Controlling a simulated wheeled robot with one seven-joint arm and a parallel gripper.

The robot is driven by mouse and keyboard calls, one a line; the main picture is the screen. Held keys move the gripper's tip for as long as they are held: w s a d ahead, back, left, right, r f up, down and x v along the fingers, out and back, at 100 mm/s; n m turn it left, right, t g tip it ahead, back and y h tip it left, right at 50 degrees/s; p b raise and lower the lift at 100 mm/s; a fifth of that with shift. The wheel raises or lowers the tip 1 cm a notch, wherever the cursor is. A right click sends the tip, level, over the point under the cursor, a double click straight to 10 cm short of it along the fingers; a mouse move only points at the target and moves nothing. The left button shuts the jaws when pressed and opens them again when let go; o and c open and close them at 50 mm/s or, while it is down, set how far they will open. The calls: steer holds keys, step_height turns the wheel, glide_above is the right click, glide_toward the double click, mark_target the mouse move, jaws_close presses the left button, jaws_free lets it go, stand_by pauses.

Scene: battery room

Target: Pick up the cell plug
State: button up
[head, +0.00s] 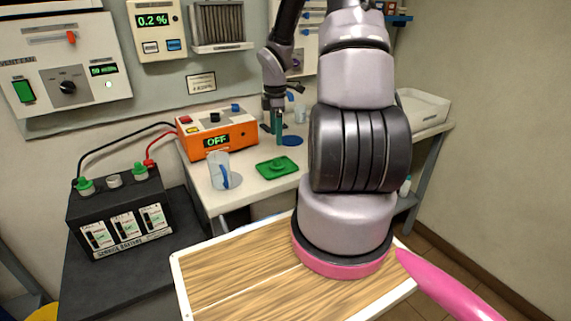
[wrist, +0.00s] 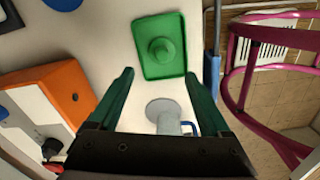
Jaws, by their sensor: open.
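The green cell plug (wrist: 162,50) stands on a small green tray (wrist: 178,22) in the wrist view. In the head view the plug (head: 278,162) sits on the tray (head: 264,170) on the white bench. My gripper (wrist: 159,75) is open and empty, its two green fingers spread apart. In the wrist view the plug appears just beyond the fingertips, between their lines. In the head view my gripper (head: 277,127) hangs above the bench, behind the tray in the picture. The black battery (head: 118,210) at left carries two green plugs, with a grey fitting between them.
A clear beaker with blue on it (head: 219,170) stands left of the tray; it shows between my fingers in the wrist view (wrist: 163,108). An orange charger reading OFF (head: 218,135) stands behind it. A blue disc (head: 291,141) lies behind the tray.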

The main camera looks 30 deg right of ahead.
mark_target(277, 159)
step_height(277, 159, down, 10)
steer(key=shift+s+f, duration=0.1)
steer(key=shift+f, duration=0.1)
stand_by(0.3)
steer(key=shift+c, duration=0.3)
steer(key=c, duration=1)
